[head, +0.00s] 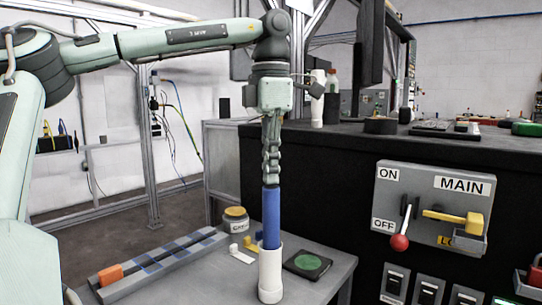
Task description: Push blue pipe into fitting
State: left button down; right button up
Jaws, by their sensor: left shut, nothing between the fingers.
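The blue pipe (271,218) stands upright with its lower end inside the mouth of the white fitting (270,276), which stands upright on the grey table. My left gripper (271,178) points straight down with its fingers shut, directly above the pipe. Its fingertips meet the pipe's top end, or are very close to it; I cannot tell which. How deep the pipe sits inside the fitting is hidden by the fitting's wall. My right gripper is not in view.
A grey rack (165,262) with blue markings and an orange block (110,275) lies left on the table (232,289). A yellow-lidded jar (236,219) stands behind the fitting. A dark pad with a green disc (307,264) lies to its right. A black panel with a MAIN switch (434,208) stands at right.

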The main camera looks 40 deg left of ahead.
aim_at(271, 186)
pick_arm(q)
jog(key=shift+f+b, duration=1.55)
jog(key=shift+f, duration=1.55)
dwell(0.3)
jog(key=shift+r, duration=0.1)
notch_tip(271, 186, up, 3)
jog(key=p, duration=0.3)
jog(key=shift+r, duration=0.1)
notch_tip(271, 186, up, 12)
dwell(0.3)
jog(key=shift+f, duration=0.2)
